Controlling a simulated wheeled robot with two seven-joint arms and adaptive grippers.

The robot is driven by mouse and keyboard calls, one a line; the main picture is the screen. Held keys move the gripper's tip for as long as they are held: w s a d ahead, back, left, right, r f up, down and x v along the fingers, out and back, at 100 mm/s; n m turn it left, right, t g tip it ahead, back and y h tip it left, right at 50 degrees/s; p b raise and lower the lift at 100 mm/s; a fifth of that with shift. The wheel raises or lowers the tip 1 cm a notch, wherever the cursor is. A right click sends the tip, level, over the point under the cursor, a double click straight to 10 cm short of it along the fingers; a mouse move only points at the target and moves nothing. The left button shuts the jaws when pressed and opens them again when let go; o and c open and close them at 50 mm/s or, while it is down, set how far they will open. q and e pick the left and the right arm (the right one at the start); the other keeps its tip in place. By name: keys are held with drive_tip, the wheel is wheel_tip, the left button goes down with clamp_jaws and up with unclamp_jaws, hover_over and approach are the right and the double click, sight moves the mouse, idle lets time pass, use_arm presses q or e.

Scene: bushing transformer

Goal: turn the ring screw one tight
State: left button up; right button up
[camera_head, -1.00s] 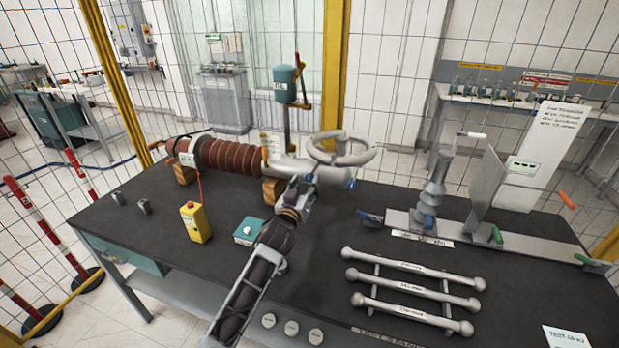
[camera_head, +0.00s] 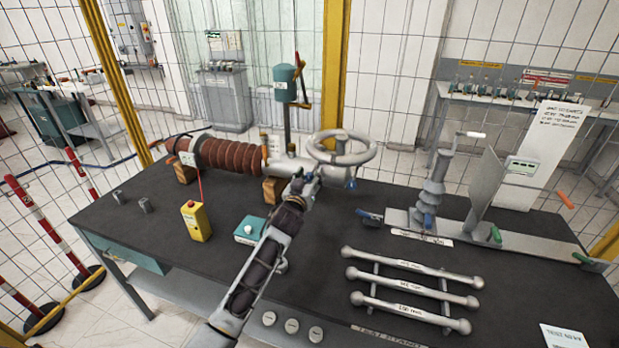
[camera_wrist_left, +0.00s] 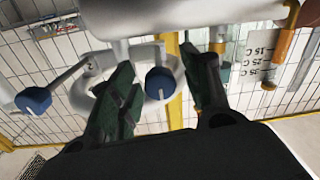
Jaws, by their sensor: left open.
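A grey ring (camera_head: 342,148) stands at the right end of the brown ribbed bushing (camera_head: 228,156). A blue-capped screw (camera_head: 351,184) shows below the ring. In the left wrist view one blue-capped screw (camera_wrist_left: 160,83) appears between the two fingers of my left gripper (camera_wrist_left: 166,85), with a gap on each side. Another blue-capped screw (camera_wrist_left: 33,100) is at the left of that view. My right gripper is not in view.
A yellow box (camera_head: 195,222) and a teal box (camera_head: 249,231) stand left of my left arm. Several grey rods (camera_head: 412,262) lie at the front right. A grey fixture (camera_head: 433,195) stands at the right. The dark tabletop (camera_head: 120,222) is mostly clear at the left.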

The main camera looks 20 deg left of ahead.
use_arm(q)
drive_tip(key=shift+c, duration=0.5)
clamp_jaws()
